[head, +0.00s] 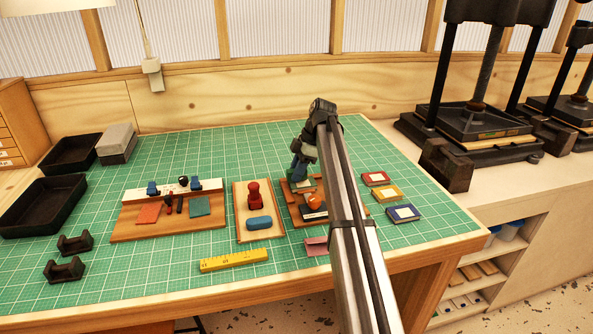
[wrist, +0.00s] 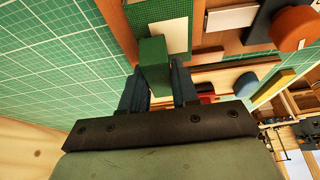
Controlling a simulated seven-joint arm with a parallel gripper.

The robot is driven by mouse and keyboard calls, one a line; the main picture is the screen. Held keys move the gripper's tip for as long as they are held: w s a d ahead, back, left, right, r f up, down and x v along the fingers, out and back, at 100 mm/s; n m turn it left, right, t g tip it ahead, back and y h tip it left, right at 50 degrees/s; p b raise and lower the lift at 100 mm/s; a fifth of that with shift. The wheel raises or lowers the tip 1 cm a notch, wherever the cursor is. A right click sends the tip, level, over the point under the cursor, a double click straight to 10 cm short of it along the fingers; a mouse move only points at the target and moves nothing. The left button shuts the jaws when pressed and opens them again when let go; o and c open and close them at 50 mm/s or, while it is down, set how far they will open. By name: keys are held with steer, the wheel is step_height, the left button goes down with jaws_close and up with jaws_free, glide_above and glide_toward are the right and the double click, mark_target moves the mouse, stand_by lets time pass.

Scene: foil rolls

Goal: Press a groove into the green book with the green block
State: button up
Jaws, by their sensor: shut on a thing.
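My gripper (head: 299,170) is low over the wooden board (head: 292,215) on the right part of the mat. In the wrist view my gripper (wrist: 158,92) is shut on the green block (wrist: 153,66), with a blue finger on each side. The green book (wrist: 160,12), with a pale label, lies just beyond the block; in the head view the book (head: 304,186) is partly hidden by the gripper and arm. The block overlaps the book's edge in the wrist view; I cannot tell whether they touch.
An orange-knobbed tool (head: 314,201) stands close to the green book. Red (head: 375,178), yellow (head: 388,194) and blue (head: 403,213) books lie to the right. A board with a red stamp (head: 254,193) is to the left. A yellow ruler (head: 233,260) lies in front.

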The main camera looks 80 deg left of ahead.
mark_target(307, 179)
steer(key=shift+f, duration=0.35)
stand_by(0.6)
steer(key=shift+w, duration=1.65)
stand_by(0.7)
steer(key=shift+s, duration=1.7)
stand_by(0.8)
steer(key=shift+w, duration=1.65)
stand_by(0.6)
